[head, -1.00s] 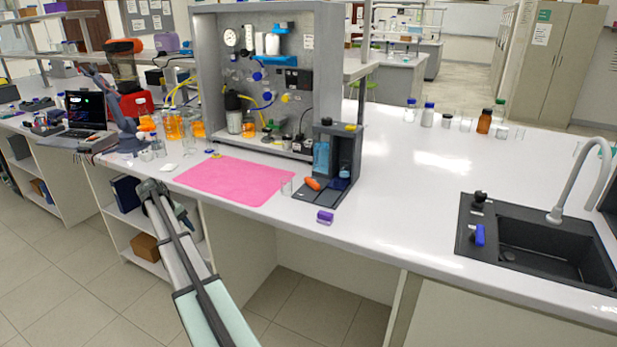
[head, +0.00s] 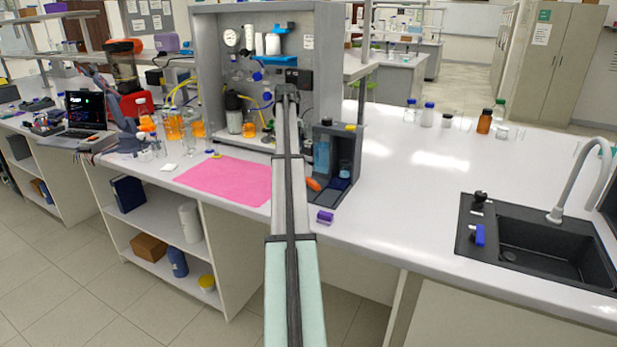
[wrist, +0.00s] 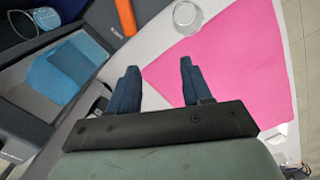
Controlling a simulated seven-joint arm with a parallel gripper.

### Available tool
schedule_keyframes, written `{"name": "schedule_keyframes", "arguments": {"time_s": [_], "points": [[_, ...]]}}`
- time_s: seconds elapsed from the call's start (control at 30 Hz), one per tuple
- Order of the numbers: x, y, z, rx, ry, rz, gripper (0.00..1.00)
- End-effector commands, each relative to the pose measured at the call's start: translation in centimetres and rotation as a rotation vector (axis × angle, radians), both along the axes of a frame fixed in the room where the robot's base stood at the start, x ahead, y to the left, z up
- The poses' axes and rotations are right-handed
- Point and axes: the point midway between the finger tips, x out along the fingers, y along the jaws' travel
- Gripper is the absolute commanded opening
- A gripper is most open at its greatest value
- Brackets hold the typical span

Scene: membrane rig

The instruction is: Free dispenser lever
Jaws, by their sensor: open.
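The dispenser (head: 342,145) is a dark grey unit on the bench with a blue reservoir (head: 321,158). An orange handle-like piece (head: 313,184), perhaps the lever, lies low at its left front; it also shows at the top of the wrist view (wrist: 124,16). My arm reaches across the head view beside the dispenser's left side, its end (head: 287,92) high in front of the grey panel; the fingers are hidden there. In the wrist view my gripper (wrist: 160,82) is open and empty, pointing down, with the dispenser to the left and the pink mat right.
The pink mat (head: 222,180) lies left of my arm. A clear glass vessel (wrist: 187,16) stands near the mat. A purple block (head: 325,217) sits by the bench edge. The panel (head: 215,80) stands behind. Bench right of the dispenser is clear up to the sink (head: 530,245).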

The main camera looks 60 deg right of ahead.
Motion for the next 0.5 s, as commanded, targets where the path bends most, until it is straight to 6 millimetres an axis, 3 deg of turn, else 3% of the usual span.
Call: {"name": "schedule_keyframes", "arguments": {"time_s": [0.1, 0.2, 0.37, 0.5], "points": [[-3.2, -2.0, 1.4, 0.018, -0.024, -0.021, 0.49], [-4.7, -2.9, 2.1, 0.027, -0.037, -0.027, 0.49], [-5.7, -3.3, 2.2, 0.033, -0.045, -0.032, 0.49], [-5.8, -3.2, 1.0, 0.034, -0.045, -0.032, 0.49]]}}
